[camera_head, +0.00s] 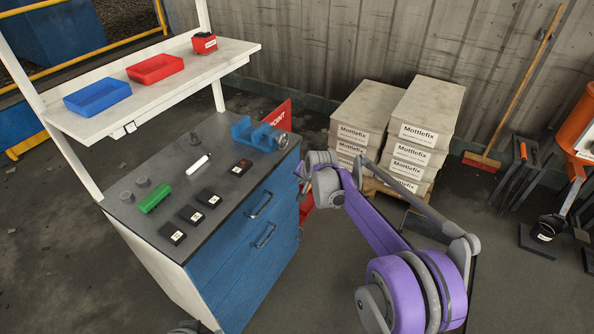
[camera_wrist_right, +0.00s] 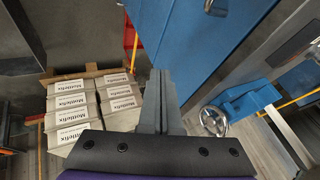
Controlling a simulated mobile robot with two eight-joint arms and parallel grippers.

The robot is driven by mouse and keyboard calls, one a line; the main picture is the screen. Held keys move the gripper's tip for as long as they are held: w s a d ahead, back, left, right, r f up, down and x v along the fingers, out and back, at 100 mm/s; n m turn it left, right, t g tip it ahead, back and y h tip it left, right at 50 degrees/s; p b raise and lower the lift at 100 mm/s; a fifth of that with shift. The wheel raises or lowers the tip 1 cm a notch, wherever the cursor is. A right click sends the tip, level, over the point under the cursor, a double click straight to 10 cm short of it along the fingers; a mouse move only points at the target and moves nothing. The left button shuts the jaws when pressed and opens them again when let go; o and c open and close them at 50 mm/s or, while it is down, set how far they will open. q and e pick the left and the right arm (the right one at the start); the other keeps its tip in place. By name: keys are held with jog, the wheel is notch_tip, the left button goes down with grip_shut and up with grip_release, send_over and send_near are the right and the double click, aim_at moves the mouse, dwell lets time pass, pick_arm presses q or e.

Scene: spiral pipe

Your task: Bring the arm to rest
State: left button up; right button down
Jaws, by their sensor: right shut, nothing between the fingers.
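My right arm, purple and grey, reaches in from the lower right of the head view. Its gripper (camera_head: 304,180) is beside the blue workbench's right end, in front of the stacked boxes, and shows small there. In the right wrist view the grey fingers of the right gripper (camera_wrist_right: 160,82) are together, with nothing between them. The fingers appear clear of the blue cabinet (camera_wrist_right: 188,45) and of the boxes (camera_wrist_right: 70,120).
The workbench (camera_head: 225,140) carries a blue vise (camera_head: 258,134), a green block (camera_head: 155,199) and several dark boxes. Stacks of Mottlefix boxes (camera_head: 423,125) stand by the wall. A broom (camera_head: 520,90) leans at right. Floor is open at lower left (camera_head: 60,260).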

jog(key=s+d+r+n+p, duration=0.1)
jog(key=s+d+r, duration=0.1)
jog(key=s+r, duration=0.35)
jog(key=s+d+r+n+h+p, duration=0.1)
jog(key=s+d+r+p, duration=0.15)
jog(key=s, duration=0.55)
jog(key=s+d+r+n+p, duration=0.1)
jog(key=s+d+r, duration=0.25)
jog(key=s, duration=0.35)
jog(key=s+d+n+p, duration=0.1)
jog(key=s+d, duration=0.1)
jog(key=s, duration=0.9)
jog(key=s+d+f+n+g+h+p, duration=0.1)
jog(key=s+d+p, duration=0.1)
jog(key=s, duration=1)
jog(key=shift+s+f+n+g, duration=0.3)
jog(key=shift+a, duration=0.1)
